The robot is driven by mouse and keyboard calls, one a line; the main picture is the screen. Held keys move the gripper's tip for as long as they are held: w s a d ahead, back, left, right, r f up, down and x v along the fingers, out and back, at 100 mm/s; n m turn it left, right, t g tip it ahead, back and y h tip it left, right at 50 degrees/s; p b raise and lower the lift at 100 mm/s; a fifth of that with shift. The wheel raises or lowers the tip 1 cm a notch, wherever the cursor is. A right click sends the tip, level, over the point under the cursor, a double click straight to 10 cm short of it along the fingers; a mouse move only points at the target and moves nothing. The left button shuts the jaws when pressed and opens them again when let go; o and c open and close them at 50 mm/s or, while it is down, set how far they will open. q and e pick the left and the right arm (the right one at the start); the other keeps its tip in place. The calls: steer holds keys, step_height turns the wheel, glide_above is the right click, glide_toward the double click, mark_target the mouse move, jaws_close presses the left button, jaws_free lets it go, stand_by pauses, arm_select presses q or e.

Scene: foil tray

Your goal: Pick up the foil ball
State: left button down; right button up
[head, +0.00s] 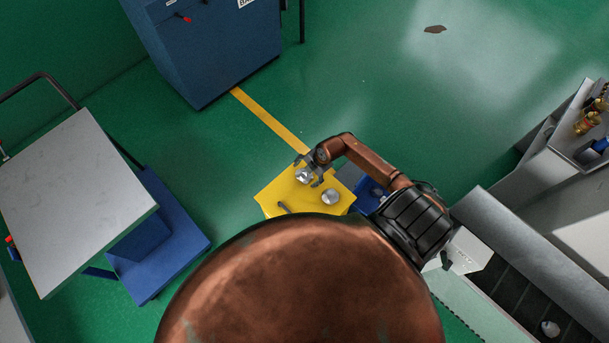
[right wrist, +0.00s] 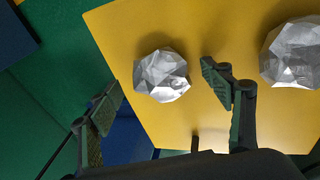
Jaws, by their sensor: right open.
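Two crumpled silver foil balls lie on a yellow tabletop (head: 272,194). One foil ball (head: 303,176) is at the upper middle of the yellow top, and the other (head: 330,197) is to its lower right. My right gripper (head: 308,172) is open and empty, with its fingers above the first ball. In the right wrist view, that ball (right wrist: 162,76) appears between the two spread fingers (right wrist: 160,84), a little beyond the tips. The second ball (right wrist: 293,52) is to the right, outside the fingers and cut by the frame edge. My left gripper does not show.
A short dark peg or handle (head: 284,207) is at the near edge of the yellow top. A cart with a pale top (head: 75,200) stands left and a blue cabinet (head: 215,50) behind. Green floor (head: 390,100) is open behind the yellow top.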

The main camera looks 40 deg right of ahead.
steer(key=shift+c, duration=0.4)
steer(key=c, duration=1.1)
steer(key=shift+c, duration=0.3)
steer(key=shift+r, duration=0.15)
